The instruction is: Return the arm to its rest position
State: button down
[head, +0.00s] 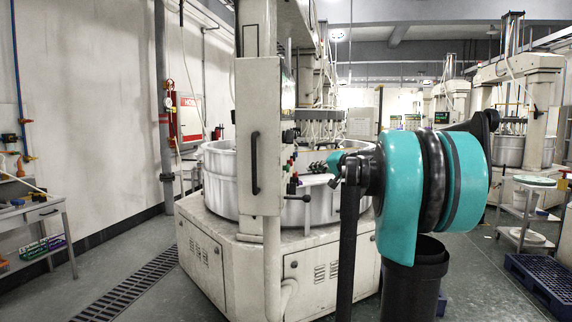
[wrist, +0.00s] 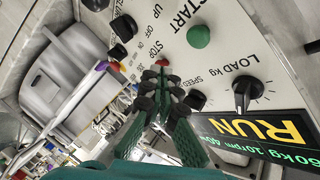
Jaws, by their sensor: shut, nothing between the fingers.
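My arm (head: 405,185), teal and black, is stretched out in front of the lapping machine in the head view. My gripper (head: 326,166) is small there, close to the machine's control panel (head: 312,181). In the wrist view my gripper (wrist: 157,76) is shut and empty, with its green and black fingers together. Its tips are just below the red STOP button (wrist: 162,62) in the picture. I cannot tell whether they touch it or the panel.
The panel carries a green START button (wrist: 198,37), a LOAD knob (wrist: 247,90), a SPEED knob (wrist: 194,99) and a display reading RUN (wrist: 268,130). The white machine column (head: 258,140) stands left of my gripper. A blue pallet (head: 540,282) lies at right.

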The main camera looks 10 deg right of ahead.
jog(key=shift+f, duration=0.1)
jog(key=s+a+f+n+g+h, duration=0.1)
jog(key=s+a+f+n+g, duration=0.3)
jog(key=s+f, duration=0.7)
jog(key=s+a+f+g+h, duration=0.2)
jog(key=s+a+f, duration=0.45)
jog(key=f, duration=0.85)
jog(key=s+d+f+g+h, duration=0.1)
jog(key=s+d+f+h, duration=0.1)
jog(key=s+f, duration=0.7)
jog(key=s+d+f+n+g+h, duration=0.1)
jog(key=s+d+f+g+h, duration=0.1)
jog(key=s+f, duration=0.7)
jog(key=s+d+h, duration=0.1)
jog(key=s+d, duration=0.1)
jog(key=s, duration=0.2)
jog(key=shift+s, duration=0.4)
jog(key=shift+d, duration=0.2)
